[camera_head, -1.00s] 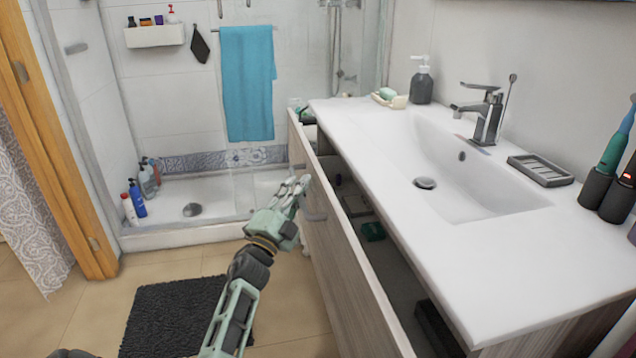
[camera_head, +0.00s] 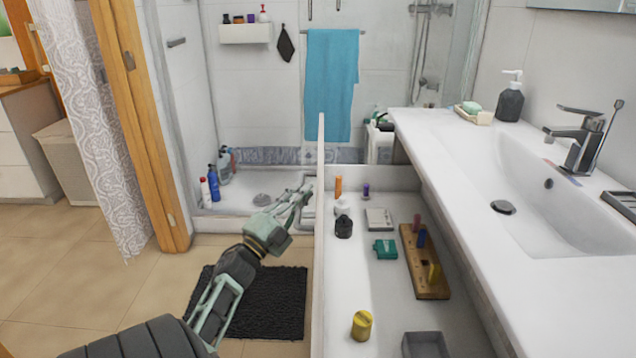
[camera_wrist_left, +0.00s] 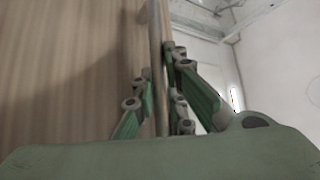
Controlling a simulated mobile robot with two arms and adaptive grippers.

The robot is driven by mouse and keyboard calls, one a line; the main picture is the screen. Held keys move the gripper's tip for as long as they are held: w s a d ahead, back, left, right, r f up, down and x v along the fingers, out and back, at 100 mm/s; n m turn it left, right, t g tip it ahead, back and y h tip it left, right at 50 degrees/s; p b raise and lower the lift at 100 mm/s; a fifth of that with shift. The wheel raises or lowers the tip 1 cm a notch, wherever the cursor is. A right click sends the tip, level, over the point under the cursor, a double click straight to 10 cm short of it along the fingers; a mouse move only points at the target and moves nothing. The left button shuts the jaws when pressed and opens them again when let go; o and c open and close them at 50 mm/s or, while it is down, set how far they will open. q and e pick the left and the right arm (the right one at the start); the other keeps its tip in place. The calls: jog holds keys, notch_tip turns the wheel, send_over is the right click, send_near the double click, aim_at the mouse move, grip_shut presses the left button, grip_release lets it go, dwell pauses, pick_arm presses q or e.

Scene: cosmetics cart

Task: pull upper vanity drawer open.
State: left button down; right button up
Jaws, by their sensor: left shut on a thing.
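The upper vanity drawer (camera_head: 388,310) is pulled out far from under the white sink top, and its white inside shows in the head view. Its front panel (camera_head: 320,250) is seen nearly edge-on there; in the left wrist view the wood-grain front (camera_wrist_left: 70,75) fills the left side. My left gripper (camera_head: 300,195) is at the outer face of the front, near its far end. In the left wrist view its fingers (camera_wrist_left: 163,105) are closed around the metal bar handle (camera_wrist_left: 157,60). My right gripper is not in view.
The drawer holds a wooden holder (camera_head: 428,265), a yellow jar (camera_head: 362,325), a green item (camera_head: 386,249), a grey box (camera_head: 425,345) and other small items. The sink top (camera_head: 470,190) overhangs on the right. A dark mat (camera_head: 262,305) lies on the floor at left.

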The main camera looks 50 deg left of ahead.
pick_arm(q)
jog(key=shift+s+a+f, duration=0.2)
jog(key=shift+s+a, duration=0.45)
jog(key=shift+s, duration=0.2)
jog(key=c, duration=2)
grip_release()
jog(key=shift+c, duration=0.2)
jog(key=shift+s, duration=0.1)
jog(key=v, duration=1.2)
jog(key=shift+a, duration=0.1)
